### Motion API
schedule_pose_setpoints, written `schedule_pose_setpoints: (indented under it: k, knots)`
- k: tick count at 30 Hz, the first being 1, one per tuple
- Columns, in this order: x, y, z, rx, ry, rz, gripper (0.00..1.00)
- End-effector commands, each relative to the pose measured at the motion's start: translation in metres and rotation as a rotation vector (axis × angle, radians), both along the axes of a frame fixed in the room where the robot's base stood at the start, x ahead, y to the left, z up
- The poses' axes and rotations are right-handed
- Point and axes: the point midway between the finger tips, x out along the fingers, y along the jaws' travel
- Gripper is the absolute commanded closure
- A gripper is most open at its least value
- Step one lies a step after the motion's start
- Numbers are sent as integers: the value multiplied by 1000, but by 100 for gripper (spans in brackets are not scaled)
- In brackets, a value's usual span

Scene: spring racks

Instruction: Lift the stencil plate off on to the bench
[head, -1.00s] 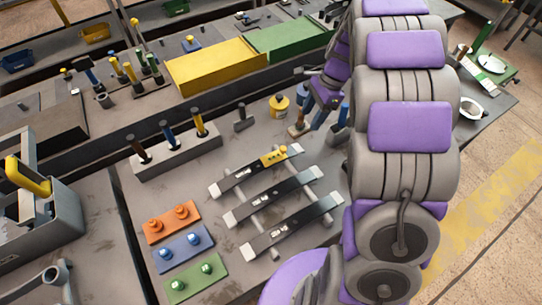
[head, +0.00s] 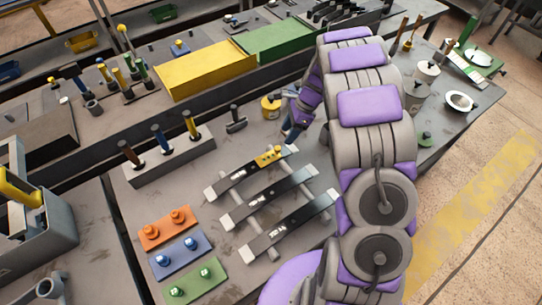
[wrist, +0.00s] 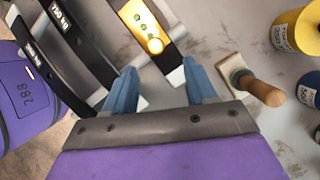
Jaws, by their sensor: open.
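The stencil plate (head: 270,156) is a small yellow plate with holes. It lies on the far black spring leaf (head: 237,177), near its right end. In the wrist view the stencil plate (wrist: 139,20) shows at top centre, beyond the fingertips. My gripper (wrist: 158,80) is open and empty, its two blue fingers apart near the leaf's white end. In the head view my gripper (head: 291,132) is just right of the plate, partly hidden by my arm. The bench (head: 205,215) bears the leaves and their rack.
A wooden-handled brush (wrist: 250,82) stands close right of my gripper, with a yellow tin (wrist: 297,32) beyond. Two more spring leaves (head: 268,199) lie nearer. Orange, blue and green peg plates (head: 181,257) lie at front left. Bare bench shows between them and the block of handled tools (head: 172,160).

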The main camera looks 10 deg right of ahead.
Motion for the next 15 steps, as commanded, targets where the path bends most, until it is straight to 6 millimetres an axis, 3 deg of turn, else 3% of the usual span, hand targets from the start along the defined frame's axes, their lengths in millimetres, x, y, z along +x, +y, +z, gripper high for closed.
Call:
schedule_pose_setpoints:
  k: [3, 15]
  knots:
    - [-2, 6, -17, -1, 1, 0, 44]
    - [-7, 17, -42, -1, 1, 1, 44]
